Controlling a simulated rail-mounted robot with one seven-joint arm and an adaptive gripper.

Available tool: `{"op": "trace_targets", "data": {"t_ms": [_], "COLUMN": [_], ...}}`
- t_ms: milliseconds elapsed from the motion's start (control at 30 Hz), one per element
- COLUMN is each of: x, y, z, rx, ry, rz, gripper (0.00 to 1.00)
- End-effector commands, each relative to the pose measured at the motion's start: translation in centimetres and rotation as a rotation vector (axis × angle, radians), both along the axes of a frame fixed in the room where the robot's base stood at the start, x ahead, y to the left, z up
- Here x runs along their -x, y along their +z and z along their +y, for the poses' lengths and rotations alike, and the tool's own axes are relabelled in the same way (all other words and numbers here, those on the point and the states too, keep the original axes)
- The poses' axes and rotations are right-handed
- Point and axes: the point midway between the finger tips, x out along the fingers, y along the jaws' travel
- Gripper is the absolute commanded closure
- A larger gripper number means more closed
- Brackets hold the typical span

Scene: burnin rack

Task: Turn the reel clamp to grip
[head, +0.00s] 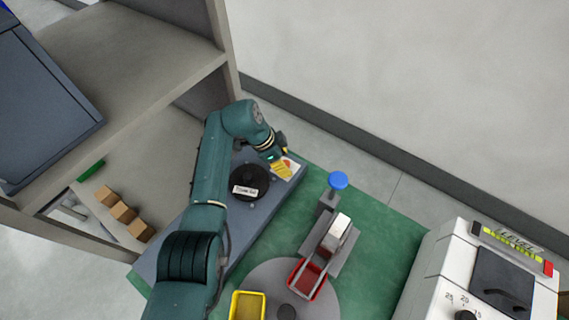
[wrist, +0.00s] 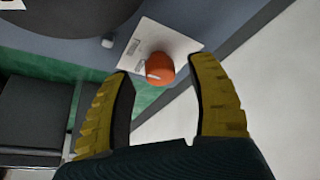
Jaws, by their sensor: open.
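An orange knob (wrist: 160,66) with a pale pointer mark sits on a white plate (wrist: 190,43) printed with grey symbols, beside the dark reel (wrist: 75,12); I take it for the reel clamp. My gripper (wrist: 165,72) is open, its yellow fingers apart, with the knob showing between and just beyond the fingertips. Contact with it cannot be told. In the head view, my gripper (head: 283,168) is over the white plate (head: 292,167), and the knob is mostly hidden there. The black reel (head: 249,189) with a white label lies left of it on a blue-grey base.
A blue-topped post (head: 338,181) and a grey lever fixture (head: 333,240) with a red tray stand right on the green mat (head: 390,235). A yellow bin (head: 247,305) is in front. A white instrument (head: 490,275) is far right. Shelving (head: 150,120) rises at left.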

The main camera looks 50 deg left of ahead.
Motion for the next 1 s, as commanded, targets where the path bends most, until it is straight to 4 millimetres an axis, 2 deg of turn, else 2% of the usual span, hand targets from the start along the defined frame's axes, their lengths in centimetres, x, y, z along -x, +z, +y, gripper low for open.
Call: {"op": "trace_targets", "data": {"t_ms": [100, 367, 667, 1000], "x": [-0.29, -0.32, -0.30, -0.29], "y": [-0.74, -0.81, -0.81, -0.83], "z": [-0.15, -0.19, -0.19, -0.23], "rx": [-0.002, -0.001, -0.001, 0.000], "ry": [0.000, -0.001, 0.000, 0.005], "rz": [-0.001, -0.001, -0.001, 0.000], "gripper": [0.42, 0.43, 1.00, 1.00]}}
